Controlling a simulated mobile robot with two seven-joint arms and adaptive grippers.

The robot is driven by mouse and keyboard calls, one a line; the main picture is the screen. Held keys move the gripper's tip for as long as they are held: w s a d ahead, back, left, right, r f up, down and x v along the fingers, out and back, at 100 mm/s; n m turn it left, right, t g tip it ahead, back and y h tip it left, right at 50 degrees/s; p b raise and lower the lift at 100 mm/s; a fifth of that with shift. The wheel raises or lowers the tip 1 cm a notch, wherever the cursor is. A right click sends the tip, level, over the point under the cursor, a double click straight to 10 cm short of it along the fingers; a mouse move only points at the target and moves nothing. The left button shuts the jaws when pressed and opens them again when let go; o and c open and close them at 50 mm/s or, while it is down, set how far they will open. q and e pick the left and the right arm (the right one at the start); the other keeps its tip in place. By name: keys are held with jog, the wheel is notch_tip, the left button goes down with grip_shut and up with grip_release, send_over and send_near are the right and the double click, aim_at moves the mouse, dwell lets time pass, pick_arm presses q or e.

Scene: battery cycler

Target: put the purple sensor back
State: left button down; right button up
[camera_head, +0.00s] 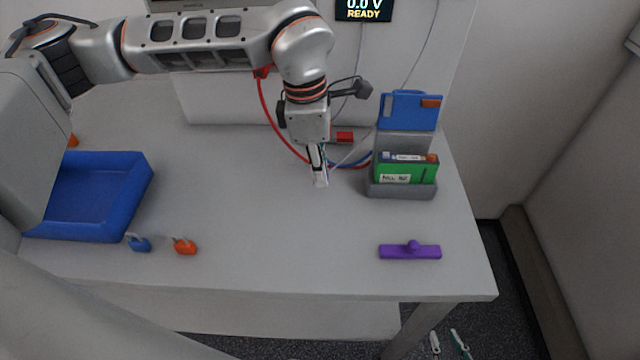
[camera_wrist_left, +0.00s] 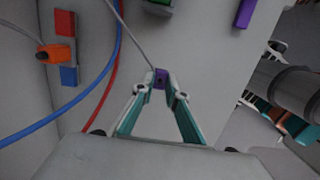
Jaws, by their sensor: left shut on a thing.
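My left gripper (camera_head: 320,180) is above the table, left of the battery dock, pointing down. In the left wrist view its fingers (camera_wrist_left: 160,84) are shut on a small purple sensor (camera_wrist_left: 160,75) with a thin grey cable running up from it. The fingers hide most of the sensor in the head view. A purple bar with a raised knob (camera_head: 410,251) lies near the table's front right, apart from the gripper. Part of this bar shows at the top of the left wrist view (camera_wrist_left: 244,13).
A grey dock (camera_head: 402,191) holds a green battery (camera_head: 408,172), with a blue one (camera_head: 408,112) behind. A blue tray (camera_head: 98,198), a blue clip (camera_head: 139,243) and an orange clip (camera_head: 185,246) are at left. Red and blue cables (camera_head: 275,125) run behind the gripper. The front middle is clear.

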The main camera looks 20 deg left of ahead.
aim_at(320, 197)
pick_arm(q)
jog(key=shift+f, duration=2.35)
jog(key=shift+f, duration=0.2)
jog(key=c, duration=2)
grip_release()
jog(key=shift+r, duration=0.1)
jog(key=r, duration=0.4)
jog(key=a+r, duration=0.1)
jog(key=r, duration=0.7)
jog(key=shift+s+a+r, duration=0.1)
jog(key=shift+s+a, duration=0.1)
